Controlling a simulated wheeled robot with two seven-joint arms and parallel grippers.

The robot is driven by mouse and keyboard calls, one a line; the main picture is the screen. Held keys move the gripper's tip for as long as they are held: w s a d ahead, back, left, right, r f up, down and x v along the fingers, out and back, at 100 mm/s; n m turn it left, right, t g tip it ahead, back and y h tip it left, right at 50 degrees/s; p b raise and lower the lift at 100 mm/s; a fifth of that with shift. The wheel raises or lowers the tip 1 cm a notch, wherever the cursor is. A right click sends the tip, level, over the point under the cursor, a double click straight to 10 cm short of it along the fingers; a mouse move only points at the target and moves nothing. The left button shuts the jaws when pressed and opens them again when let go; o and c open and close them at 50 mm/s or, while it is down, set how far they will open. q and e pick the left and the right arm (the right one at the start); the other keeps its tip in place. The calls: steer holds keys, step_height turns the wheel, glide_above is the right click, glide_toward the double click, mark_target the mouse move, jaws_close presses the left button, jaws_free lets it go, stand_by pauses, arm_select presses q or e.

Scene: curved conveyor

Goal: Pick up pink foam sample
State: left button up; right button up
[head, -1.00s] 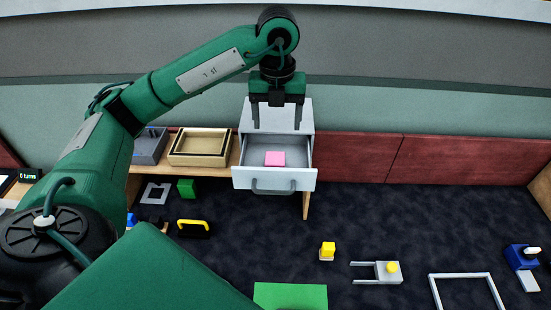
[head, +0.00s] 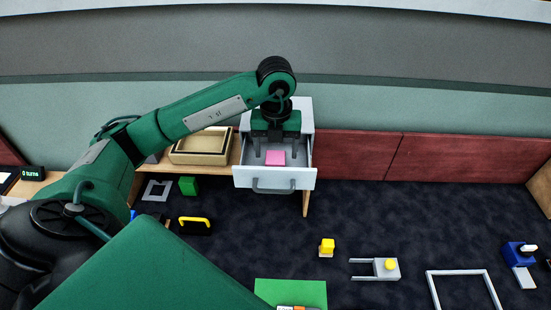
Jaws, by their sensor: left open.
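The pink foam sample (head: 275,158) is a small flat block lying in the open grey drawer (head: 275,179) of a small cabinet. My left gripper (head: 275,150) points down over the drawer, its two fingers apart on either side above the pink sample. The fingers look close to the sample's height, but I cannot tell whether they touch it. My right gripper is not in view.
Several items lie on the dark floor, including a green block (head: 188,186), a yellow handle (head: 195,222) and a white frame (head: 462,274).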

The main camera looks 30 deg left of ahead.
mark_target(275, 157)
arm_select(q)
steer(key=shift+s+f+p, duration=0.2)
steer(key=shift+f+p, duration=0.2)
steer(key=shift+f, duration=0.55)
steer(key=shift+w+f, duration=0.1)
steer(key=shift+f, duration=0.5)
steer(key=c, duration=1)
steer(key=shift+c, duration=0.2)
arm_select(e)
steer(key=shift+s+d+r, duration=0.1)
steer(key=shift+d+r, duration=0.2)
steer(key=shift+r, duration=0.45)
arm_select(q)
steer(key=shift+r, duration=0.2)
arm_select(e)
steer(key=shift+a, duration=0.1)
